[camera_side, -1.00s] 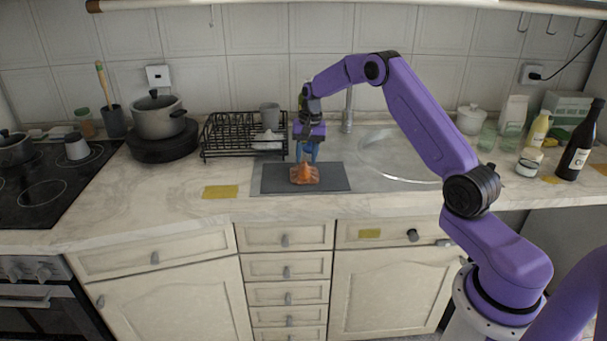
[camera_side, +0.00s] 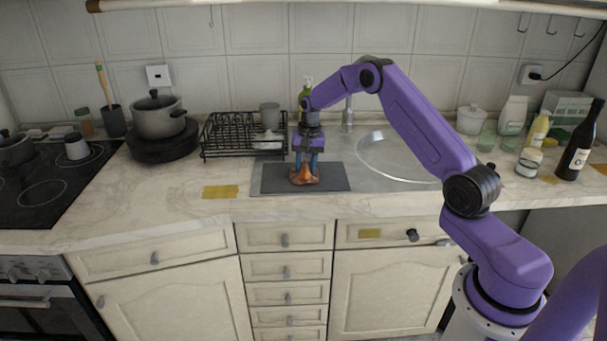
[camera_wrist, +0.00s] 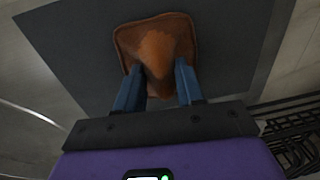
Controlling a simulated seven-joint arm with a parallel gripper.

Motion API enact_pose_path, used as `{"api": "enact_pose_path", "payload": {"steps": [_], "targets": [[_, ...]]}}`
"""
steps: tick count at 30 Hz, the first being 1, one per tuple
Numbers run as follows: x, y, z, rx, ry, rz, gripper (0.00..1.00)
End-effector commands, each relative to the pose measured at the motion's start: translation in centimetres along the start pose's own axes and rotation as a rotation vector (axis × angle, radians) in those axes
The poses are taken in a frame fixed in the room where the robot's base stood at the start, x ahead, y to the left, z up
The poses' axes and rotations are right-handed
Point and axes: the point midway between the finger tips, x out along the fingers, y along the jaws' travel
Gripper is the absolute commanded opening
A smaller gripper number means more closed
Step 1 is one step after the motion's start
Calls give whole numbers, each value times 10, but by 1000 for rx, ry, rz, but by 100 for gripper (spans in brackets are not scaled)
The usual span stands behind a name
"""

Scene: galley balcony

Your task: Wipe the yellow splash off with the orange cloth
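The orange cloth (camera_side: 304,177) lies on a dark grey mat (camera_side: 335,178), bunched up into a peak in its middle. It also shows in the wrist view (camera_wrist: 155,45), spread flat at its edges. My gripper (camera_side: 306,170) points down over the cloth. In the wrist view its two blue fingers (camera_wrist: 160,78) stand apart, one on each side of the peak. I cannot tell whether they touch it. A flat yellow patch (camera_side: 220,192) lies on the counter to the left of the mat.
A black dish rack (camera_side: 225,140) with a cup stands behind the mat to the left. The sink (camera_side: 395,160) and tap (camera_side: 348,115) are to the right. A green bottle (camera_side: 305,95) stands behind my gripper.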

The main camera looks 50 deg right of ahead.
Motion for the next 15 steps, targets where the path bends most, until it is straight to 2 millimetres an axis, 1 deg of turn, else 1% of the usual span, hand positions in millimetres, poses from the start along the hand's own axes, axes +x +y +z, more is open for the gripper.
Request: {"api": "enact_pose_path", "payload": {"steps": [1,2,3,4,7,8,9,10,15], "targets": [[0,0,0,0,0,0,38],[0,0,0,0,0,0,34],[0,0,0,0,0,0,21],[0,0,0,0,0,0,18],[0,0,0,0,0,0,18],[0,0,0,0,0,0,21],[0,0,0,0,0,0,8],[0,0,0,0,0,0,0],[-3,0,0,0,1,0,0]]}}
